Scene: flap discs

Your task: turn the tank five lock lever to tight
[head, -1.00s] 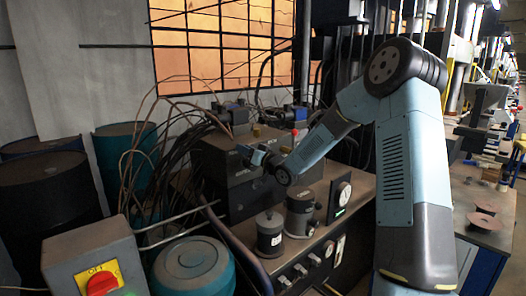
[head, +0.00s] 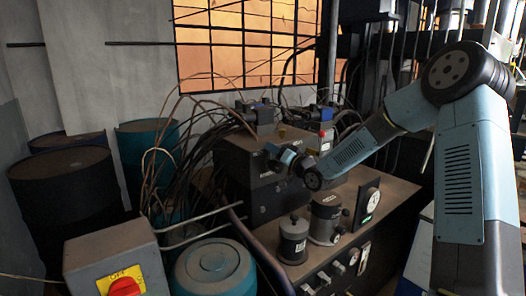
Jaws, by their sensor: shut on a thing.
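My gripper (head: 278,155) is at the front upper part of a dark box-shaped unit (head: 240,160) on the bench, small and partly hidden by my own wrist. Its jaws look closed on a small part at the unit's face, taken to be the tank five lock lever. The lever's shape, its marking and its angle are too small and too covered to read. Two grey canisters, a smaller one (head: 293,242) and a larger one (head: 325,218), stand upright on the bench, nearer than my gripper and apart from it.
A gauge (head: 368,203) stands at the bench's right. Cables (head: 172,165) hang left of the unit. A switch box with a red knob (head: 125,287), a teal drum (head: 214,268) and dark barrels (head: 68,195) crowd the left. Pale rails (head: 205,216) stick out beside the bench.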

